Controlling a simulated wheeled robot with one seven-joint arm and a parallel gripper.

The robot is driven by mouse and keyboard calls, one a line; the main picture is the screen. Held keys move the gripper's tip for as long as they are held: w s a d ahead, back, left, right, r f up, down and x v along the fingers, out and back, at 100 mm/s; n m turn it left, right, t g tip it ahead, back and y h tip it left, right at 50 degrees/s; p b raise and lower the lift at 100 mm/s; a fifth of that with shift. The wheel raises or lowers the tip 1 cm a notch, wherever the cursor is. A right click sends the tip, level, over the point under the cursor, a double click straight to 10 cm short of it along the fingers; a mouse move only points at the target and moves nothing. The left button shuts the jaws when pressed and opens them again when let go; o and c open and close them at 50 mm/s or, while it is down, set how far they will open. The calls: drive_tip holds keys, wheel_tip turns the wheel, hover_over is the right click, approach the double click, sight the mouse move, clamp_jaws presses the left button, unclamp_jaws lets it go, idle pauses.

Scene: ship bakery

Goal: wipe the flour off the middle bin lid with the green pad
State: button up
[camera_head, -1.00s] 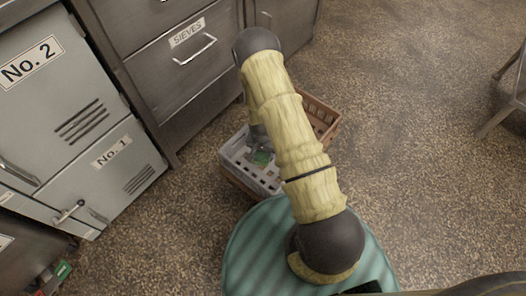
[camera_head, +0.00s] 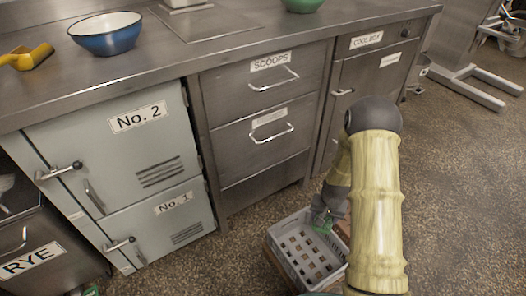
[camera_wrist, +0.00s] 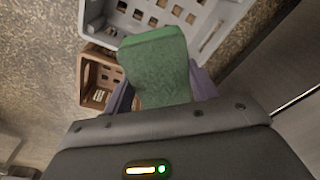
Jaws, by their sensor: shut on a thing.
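My gripper (camera_head: 328,205) is shut on the green pad (camera_wrist: 158,65), which stands out between the purple fingers in the wrist view. In the wrist view the grey crate (camera_wrist: 92,22) lies beyond the pad. At the lower left is a dark bin front labelled RYE (camera_head: 32,262). No bin lid with flour can be made out.
A brown crate (camera_wrist: 97,75) is by the grey one. Steel drawers (camera_head: 265,130) and pale No. 1 and No. 2 lockers (camera_head: 120,150) stand behind. The counter holds a blue bowl (camera_head: 105,38) and a yellow scoop (camera_head: 30,57). Open floor lies right (camera_head: 450,150).

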drive_tip(key=d+r+n+p, duration=0.3)
drive_tip(key=d+r, duration=0.1)
drive_tip(key=r, duration=1)
drive_tip(key=shift+s, duration=0.1)
